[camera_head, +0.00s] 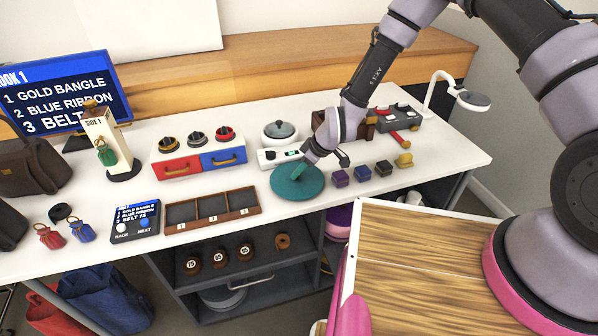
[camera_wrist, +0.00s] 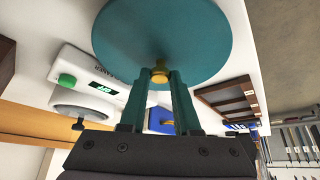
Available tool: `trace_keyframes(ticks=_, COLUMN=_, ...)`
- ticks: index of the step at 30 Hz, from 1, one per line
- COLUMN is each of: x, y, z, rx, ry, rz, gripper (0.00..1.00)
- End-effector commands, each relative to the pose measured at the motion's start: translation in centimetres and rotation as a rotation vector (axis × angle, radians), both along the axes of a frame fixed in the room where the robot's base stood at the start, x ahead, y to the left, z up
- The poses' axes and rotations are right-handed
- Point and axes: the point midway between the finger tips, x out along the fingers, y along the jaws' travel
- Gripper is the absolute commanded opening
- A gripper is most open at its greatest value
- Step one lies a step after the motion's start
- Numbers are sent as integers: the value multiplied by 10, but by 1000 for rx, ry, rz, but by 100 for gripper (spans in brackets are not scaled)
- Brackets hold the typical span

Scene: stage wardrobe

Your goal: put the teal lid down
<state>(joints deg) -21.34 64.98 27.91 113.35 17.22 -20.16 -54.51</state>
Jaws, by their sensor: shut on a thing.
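The round teal lid (camera_head: 308,191) is near the front edge of the white table, right of the three-slot tray; I cannot tell if it touches the tabletop. In the wrist view the lid (camera_wrist: 160,35) fills the top middle, with a small gold knob (camera_wrist: 160,75) at its centre. My gripper (camera_head: 297,174) comes down on the lid from the upper right. In the wrist view its two teal fingers (camera_wrist: 160,80) are closed about the knob. The table surface under the lid is hidden.
Left of the lid is a brown three-slot tray (camera_head: 212,210). Behind it are a white device with a green display (camera_head: 279,156) and a lidded pot (camera_head: 280,132). Several small coloured blocks (camera_head: 362,173) stand to its right. Open shelves (camera_head: 245,270) lie below the table edge.

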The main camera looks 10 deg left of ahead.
Motion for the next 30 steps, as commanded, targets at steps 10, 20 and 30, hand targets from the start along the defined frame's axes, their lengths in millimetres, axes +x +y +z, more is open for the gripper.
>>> trace_keyframes(ticks=10, x=0, y=0, z=-6, rx=0, ry=0, rz=1, gripper=0)
trace_keyframes(ticks=20, x=0, y=0, z=-8, rx=0, ry=0, rz=1, gripper=61)
trace_keyframes(ticks=30, x=-1, y=-6, z=7, rx=1, ry=-2, rz=1, gripper=61)
